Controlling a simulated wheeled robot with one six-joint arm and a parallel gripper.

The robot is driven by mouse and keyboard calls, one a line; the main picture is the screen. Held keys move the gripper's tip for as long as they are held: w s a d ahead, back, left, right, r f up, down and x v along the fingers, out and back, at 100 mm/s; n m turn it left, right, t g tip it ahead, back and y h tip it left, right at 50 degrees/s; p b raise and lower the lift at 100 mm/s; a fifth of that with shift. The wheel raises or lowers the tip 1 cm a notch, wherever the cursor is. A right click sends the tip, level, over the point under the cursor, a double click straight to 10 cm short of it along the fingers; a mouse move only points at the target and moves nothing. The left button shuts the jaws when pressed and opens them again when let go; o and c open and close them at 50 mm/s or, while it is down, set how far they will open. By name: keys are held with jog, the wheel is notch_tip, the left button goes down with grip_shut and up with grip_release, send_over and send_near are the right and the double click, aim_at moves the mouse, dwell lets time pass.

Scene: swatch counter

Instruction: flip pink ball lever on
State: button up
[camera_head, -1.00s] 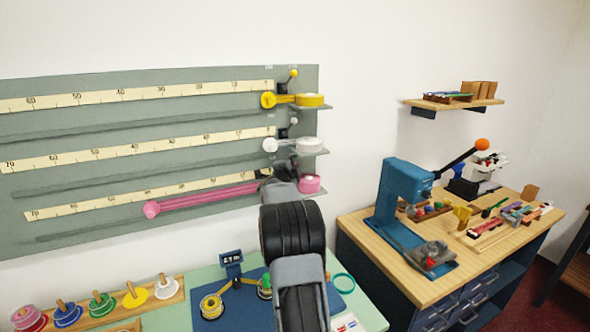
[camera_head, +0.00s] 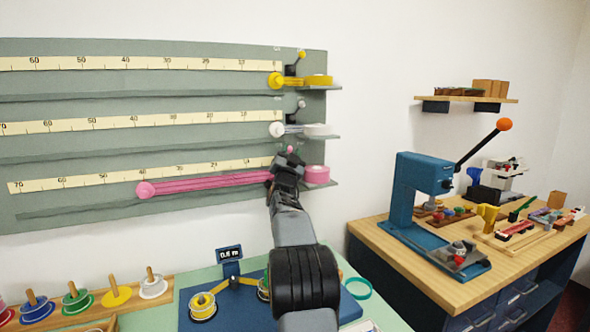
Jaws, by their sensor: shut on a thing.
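The pink ball lever (camera_head: 290,149) shows only as a small pink ball just above my gripper, at the right end of the lowest ruler row. My gripper (camera_head: 288,162) is at this lever and covers its arm and base. Its jaws are shut on the lever, though the fingertips are small and partly hidden. A pink ribbon (camera_head: 210,186) stretches left from there to a pink round end, and the pink roll (camera_head: 316,175) sits just right of my gripper on a small ledge. The yellow ball lever (camera_head: 299,58) and white ball lever (camera_head: 299,106) stand above.
The grey wall panel (camera_head: 150,100) carries three rulers. Below are a blue scale mat (camera_head: 245,312) and several colored spools on pegs. At right, a blue press (camera_head: 405,200) with an orange-knobbed lever stands on a wooden bench (camera_head: 440,285).

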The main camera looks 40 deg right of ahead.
jog(key=shift+w+a+f+n+t+y+b, duration=0.15)
jog(key=shift+f+n+t+y+b, duration=0.2)
jog(key=shift+n+t+b, duration=0.45)
jog(key=shift+w+a+f+n+t+y+b, duration=0.1)
jog(key=shift+a+f+n+t+y+b, duration=0.1)
jog(key=shift+n+t+y+b, duration=0.6)
jog(key=shift+w+a+f+n+t+y+b, duration=0.15)
jog(key=shift+f+n+t+b, duration=0.15)
jog(key=shift+n+t, duration=0.55)
jog(key=shift+r+n, duration=0.1)
jog(key=shift+n, duration=0.55)
jog(key=o, duration=1)
jog(key=shift+w, duration=0.1)
jog(key=shift+r, duration=0.2)
jog(key=b+v, duration=0.3)
jog(key=v, duration=1.1)
jog(key=shift+b, duration=0.4)
